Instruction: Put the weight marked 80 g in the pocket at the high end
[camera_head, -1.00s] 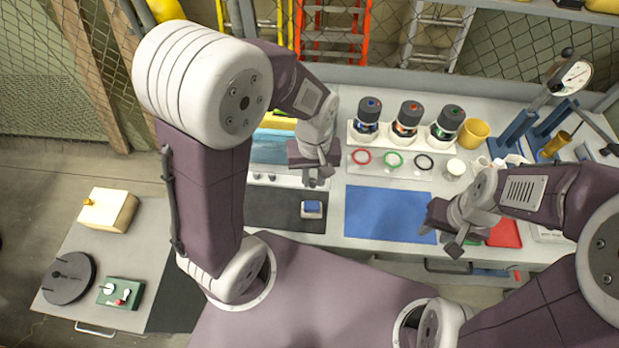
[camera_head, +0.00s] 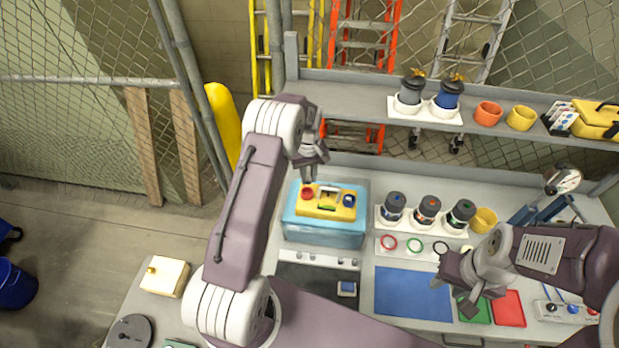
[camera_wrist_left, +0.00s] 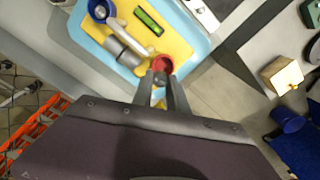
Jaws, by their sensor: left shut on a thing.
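A yellow float (camera_head: 328,211) sits in the blue tank (camera_head: 299,228). It carries a red pocket (camera_head: 307,194) at the left and a blue pocket (camera_head: 349,200) at the right, with a green level between. My left gripper (camera_head: 309,180) is just above the red pocket. In the left wrist view, my left gripper (camera_wrist_left: 160,80) is shut on a small grey thing, mostly hidden between the fingers, beside the red pocket (camera_wrist_left: 162,64). No marking is readable on it. I cannot tell which end is higher. My right gripper (camera_head: 459,295) is open and empty above the bench.
A pale strip (camera_head: 303,258) with several small grey weights lies before the tank. Three dark bottles (camera_head: 427,209) and coloured rings (camera_head: 413,246) stand right of it. A blue mat (camera_head: 412,294) is clear. A shelf (camera_head: 360,99) runs behind.

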